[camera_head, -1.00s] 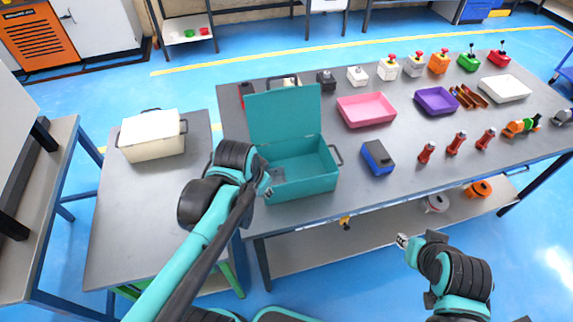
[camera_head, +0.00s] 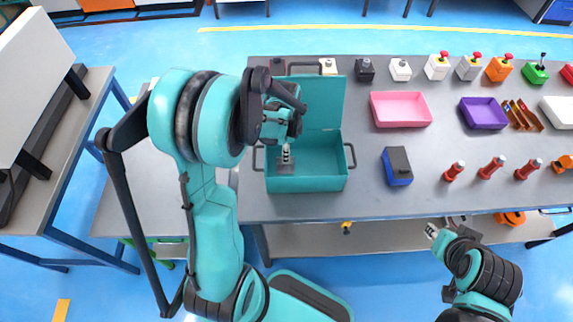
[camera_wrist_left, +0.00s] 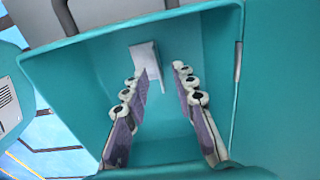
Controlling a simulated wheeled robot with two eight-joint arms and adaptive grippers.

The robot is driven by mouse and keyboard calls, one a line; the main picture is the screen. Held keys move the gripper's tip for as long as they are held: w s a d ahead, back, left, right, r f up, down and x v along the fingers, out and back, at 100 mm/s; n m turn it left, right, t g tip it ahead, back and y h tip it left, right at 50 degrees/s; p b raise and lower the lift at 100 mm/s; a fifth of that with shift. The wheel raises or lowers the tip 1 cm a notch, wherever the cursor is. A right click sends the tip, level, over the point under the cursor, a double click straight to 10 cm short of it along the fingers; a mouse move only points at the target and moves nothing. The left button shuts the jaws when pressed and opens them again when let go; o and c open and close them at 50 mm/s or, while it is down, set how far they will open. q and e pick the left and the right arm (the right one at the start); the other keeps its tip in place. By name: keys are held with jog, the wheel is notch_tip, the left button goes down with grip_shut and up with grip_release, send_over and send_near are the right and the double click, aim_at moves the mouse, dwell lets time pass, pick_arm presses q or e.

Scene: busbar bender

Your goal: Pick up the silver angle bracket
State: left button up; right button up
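The silver angle bracket (camera_wrist_left: 146,62) is a small pale L-shaped piece inside the teal toolbox (camera_head: 322,184), seen between my left fingers in the left wrist view. In the head view, a small grey patch of it (camera_head: 286,169) shows just below the gripper tip. My left gripper (camera_head: 287,153) reaches down into the open box. Its two fingers are spread apart in the left wrist view (camera_wrist_left: 157,78), with nothing held; whether a fingertip touches the bracket is unclear. My right gripper (camera_head: 433,231) is small, in front of the table's lower shelf; its fingers cannot be made out.
The toolbox's raised lid (camera_head: 325,100) stands behind my left gripper, and its side walls are close around the fingers. A blue-black box (camera_head: 397,167) and a pink tray (camera_head: 401,109) are to the right. Red bottle-like parts (camera_head: 454,171) stand further right.

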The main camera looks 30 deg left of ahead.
aim_at(286, 166)
pick_arm(q)
notch_tip(286, 166, down, 4)
jog(key=shift+b, duration=0.6)
jog(key=shift+s+r, duration=0.1)
grip_shut()
